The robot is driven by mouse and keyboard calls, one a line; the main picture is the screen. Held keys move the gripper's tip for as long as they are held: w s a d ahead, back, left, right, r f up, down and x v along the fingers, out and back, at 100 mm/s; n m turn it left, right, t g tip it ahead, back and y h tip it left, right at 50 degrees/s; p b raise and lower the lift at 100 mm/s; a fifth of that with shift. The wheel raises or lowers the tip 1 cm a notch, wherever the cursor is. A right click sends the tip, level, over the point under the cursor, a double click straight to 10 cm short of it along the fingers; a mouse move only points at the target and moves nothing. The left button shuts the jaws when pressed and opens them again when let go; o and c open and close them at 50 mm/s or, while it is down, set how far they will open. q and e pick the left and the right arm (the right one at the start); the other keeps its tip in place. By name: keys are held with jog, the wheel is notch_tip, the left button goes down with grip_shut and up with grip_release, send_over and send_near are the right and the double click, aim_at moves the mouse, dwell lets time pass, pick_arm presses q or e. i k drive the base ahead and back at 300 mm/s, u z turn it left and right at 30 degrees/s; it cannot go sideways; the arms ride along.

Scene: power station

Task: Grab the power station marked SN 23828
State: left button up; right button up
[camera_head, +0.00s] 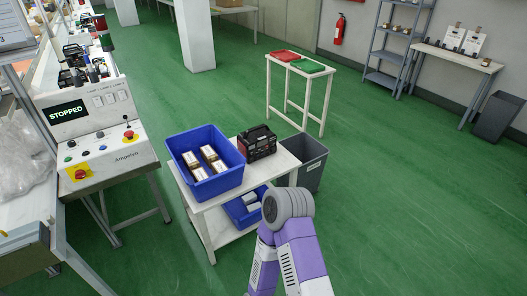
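A black power station with red trim (257,143) stands upright on the white cart (285,158), just right of a blue bin. Similar black-and-red units sit on the conveyor line at the upper left, one at the back (73,53) and one nearer (67,79). No serial number is legible on any of them. A purple arm of mine with a grey rounded joint rises from the bottom in front of the cart. Neither of my grippers shows.
The blue bin (180,162) holds several small white boxes. Another blue bin (235,215) sits on the lower shelf. A grey waste bin (313,162) stands right of the cart. A control panel (95,140) reads STOPPED. A white stand (330,78) holds red and green trays. Green floor is clear at right.

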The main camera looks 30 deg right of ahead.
aim_at(256, 143)
jog(key=u, duration=0.6)
jog(key=i, duration=0.85)
jog(key=z, duration=0.55)
